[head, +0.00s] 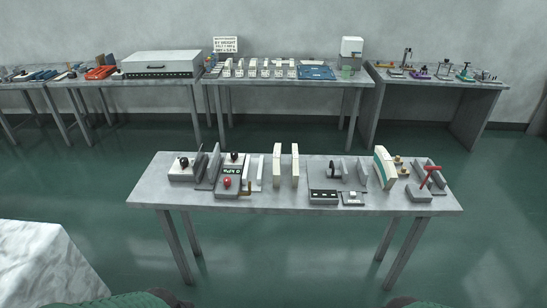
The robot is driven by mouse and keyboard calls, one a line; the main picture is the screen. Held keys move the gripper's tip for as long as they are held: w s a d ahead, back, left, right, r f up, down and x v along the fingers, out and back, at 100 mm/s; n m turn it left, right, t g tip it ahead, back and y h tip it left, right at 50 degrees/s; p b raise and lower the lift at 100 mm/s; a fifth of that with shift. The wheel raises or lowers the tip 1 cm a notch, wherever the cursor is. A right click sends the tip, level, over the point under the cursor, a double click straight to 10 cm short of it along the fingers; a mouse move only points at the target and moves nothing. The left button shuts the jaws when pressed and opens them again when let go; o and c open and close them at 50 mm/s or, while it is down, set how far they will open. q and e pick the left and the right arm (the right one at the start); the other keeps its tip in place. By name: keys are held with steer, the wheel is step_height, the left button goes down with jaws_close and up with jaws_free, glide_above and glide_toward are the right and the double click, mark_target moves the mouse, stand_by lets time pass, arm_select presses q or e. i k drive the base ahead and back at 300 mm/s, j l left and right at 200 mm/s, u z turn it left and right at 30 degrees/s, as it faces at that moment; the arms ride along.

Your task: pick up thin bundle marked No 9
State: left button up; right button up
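No marking "No 9" is readable at this distance. On the near table (240,207) two thin cream upright pieces stand side by side near the middle, a left one (277,165) and a right one (295,166). A wider cream and green curved piece (383,170) stands farther right. On the far middle table (340,82) a row of several small white pieces (252,68) stands in front of a lettered white sign (225,44). I cannot tell which of these is the bundle. Neither of my grippers shows in the view.
Grey fixtures, one with a red knob (227,182), fill the near table's left part. A red-handled tool (431,177) stands at its right end. A grey box (160,64) and a side table (440,82) stand behind. Green floor (80,190) is open. A white-draped surface (45,262) is lower left.

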mark_target(277, 149)
steer(key=i, duration=0.35)
steer(key=l+u, duration=0.5)
steer(key=l, duration=0.7)
